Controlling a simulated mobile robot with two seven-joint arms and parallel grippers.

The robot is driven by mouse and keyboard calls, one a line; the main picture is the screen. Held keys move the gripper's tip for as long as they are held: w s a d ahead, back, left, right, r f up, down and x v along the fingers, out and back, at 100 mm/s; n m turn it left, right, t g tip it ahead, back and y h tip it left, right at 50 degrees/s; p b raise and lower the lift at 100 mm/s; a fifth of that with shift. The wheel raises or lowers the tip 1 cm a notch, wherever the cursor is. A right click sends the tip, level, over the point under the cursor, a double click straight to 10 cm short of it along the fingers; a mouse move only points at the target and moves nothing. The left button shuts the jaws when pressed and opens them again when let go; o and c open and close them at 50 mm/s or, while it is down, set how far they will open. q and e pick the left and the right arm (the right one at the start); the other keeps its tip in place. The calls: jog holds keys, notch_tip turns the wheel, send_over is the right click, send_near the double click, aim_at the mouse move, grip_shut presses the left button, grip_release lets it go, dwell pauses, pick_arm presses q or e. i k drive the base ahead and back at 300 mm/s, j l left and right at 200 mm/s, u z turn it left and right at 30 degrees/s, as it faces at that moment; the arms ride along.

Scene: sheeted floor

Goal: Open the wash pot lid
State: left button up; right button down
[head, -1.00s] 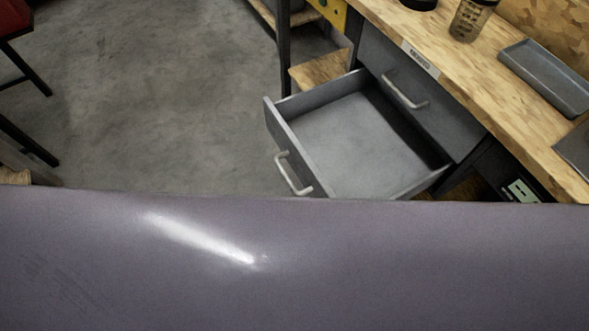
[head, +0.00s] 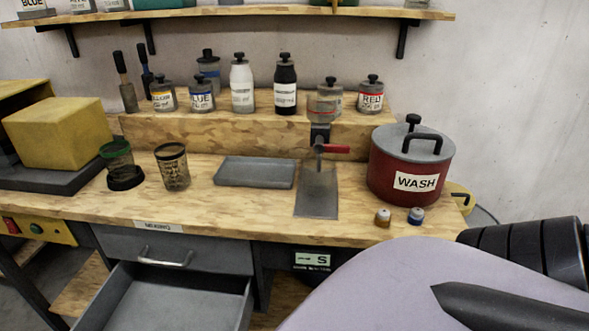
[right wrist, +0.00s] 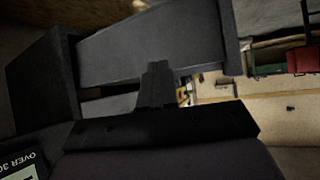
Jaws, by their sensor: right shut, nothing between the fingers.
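The red wash pot (head: 385,175), labelled "WASH", stands at the right end of the wooden workbench in the head view. Its grey lid (head: 392,142) sits on top, with a black arched handle (head: 437,137) and a black knob (head: 412,120). My right gripper (right wrist: 157,82) is shut and empty in the right wrist view, near dark grey panels and away from the pot, which that view does not show. My left gripper is in neither view.
Two small jars (head: 416,215) stand in front of the pot. A dispenser with a red lever (head: 334,149) stands to its left, then a grey tray (head: 255,172). An open drawer (head: 170,300) juts out below the bench. Bottles line the raised shelf (head: 240,133).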

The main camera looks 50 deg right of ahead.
aim_at(425, 145)
jog(key=z, duration=0.4)
jog(key=k+l+z, duration=0.1)
jog(key=z, duration=0.3)
jog(key=l+z, duration=0.15)
jog(key=z, duration=0.25)
jog(key=k+l+z, duration=0.1)
jog(key=z, duration=0.3)
jog(key=j+z, duration=0.2)
jog(key=z, duration=0.15)
jog(key=j+z, duration=0.25)
jog(key=z, duration=0.15)
jog(key=i+l+u, duration=0.15)
jog(key=l, duration=0.25)
jog(key=i+l+u, duration=0.1)
jog(key=l, duration=0.3)
jog(key=l+u, duration=0.15)
jog(key=l, duration=0.25)
jog(key=i, duration=0.05)
